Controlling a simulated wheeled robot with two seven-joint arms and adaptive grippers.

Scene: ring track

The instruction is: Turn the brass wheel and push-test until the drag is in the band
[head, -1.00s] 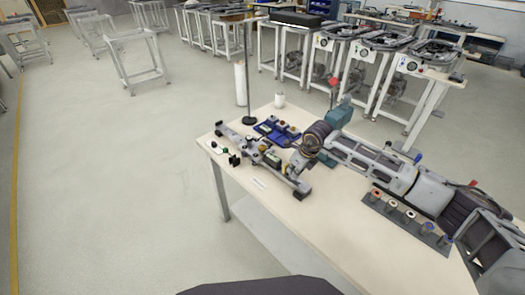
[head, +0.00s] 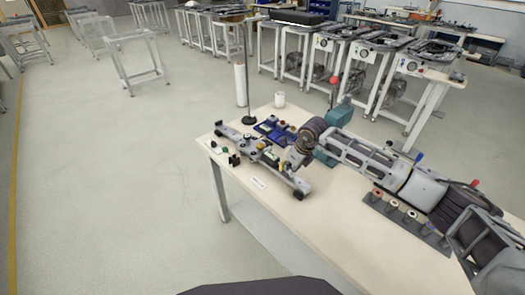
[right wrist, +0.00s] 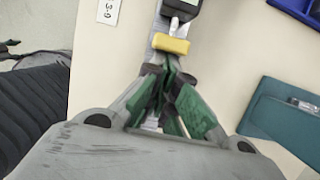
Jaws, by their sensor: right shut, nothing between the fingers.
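The grey track fixture (head: 233,134) lies across the left end of the cream table, with dark feet at its ends. My right gripper (head: 291,166) is over its near half. In the right wrist view my right gripper (right wrist: 170,75) is shut and empty, its green pads together. Its tips are just short of a yellow block (right wrist: 171,45) on the grey bar; I cannot tell whether they touch. A dark unit with a green screen (right wrist: 182,8) sits beyond the block. I cannot pick out the brass wheel for certain. My left gripper is not in view.
A blue tray (head: 268,126) with small parts lies behind the fixture, near a teal box (head: 326,157). A rack of small spools (head: 409,216) lies below my right arm. A white label (head: 258,183) lies in front.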

